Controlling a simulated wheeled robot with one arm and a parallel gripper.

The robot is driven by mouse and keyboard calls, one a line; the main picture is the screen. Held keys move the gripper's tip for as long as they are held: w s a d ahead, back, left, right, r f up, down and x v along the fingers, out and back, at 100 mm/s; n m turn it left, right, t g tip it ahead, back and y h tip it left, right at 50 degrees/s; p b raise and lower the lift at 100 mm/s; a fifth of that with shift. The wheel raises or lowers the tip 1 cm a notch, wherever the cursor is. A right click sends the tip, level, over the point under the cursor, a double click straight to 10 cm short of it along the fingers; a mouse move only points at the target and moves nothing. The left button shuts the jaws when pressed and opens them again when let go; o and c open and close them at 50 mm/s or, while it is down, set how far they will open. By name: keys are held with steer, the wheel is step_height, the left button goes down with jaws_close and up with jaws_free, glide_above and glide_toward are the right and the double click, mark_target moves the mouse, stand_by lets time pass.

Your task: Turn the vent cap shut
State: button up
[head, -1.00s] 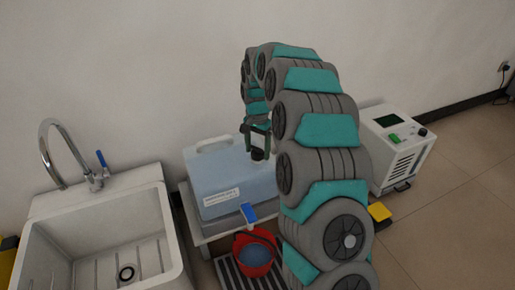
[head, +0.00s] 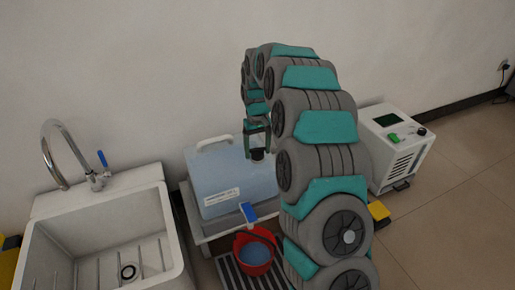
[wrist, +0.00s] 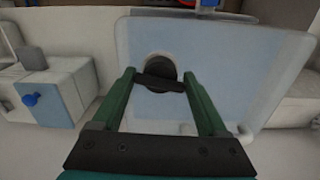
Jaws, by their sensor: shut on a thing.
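The vent cap (head: 257,153) is a small black cap with a cross bar. It sits on top of a translucent blue container (head: 228,183) with a carry handle. In the wrist view the cap (wrist: 160,70) lies between the green fingers of my gripper (wrist: 160,80), and its dark bar spans from one fingertip to the other. My gripper (head: 257,140) comes down on the cap from above in the head view and is shut on it. My fingers and arm hide part of the cap, and its threads are not visible.
A blue-handled tap (head: 248,212) juts from the container's front above a red bucket (head: 255,262). A white sink (head: 55,207) with a tall faucet stands on the left. A white device (head: 398,150) with a dark screen stands on the right.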

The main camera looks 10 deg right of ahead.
steer(key=shift+n, duration=1.1)
steer(key=o, duration=1)
step_height(320, 180, up, 7)
steer(key=shift+r, duration=0.35)
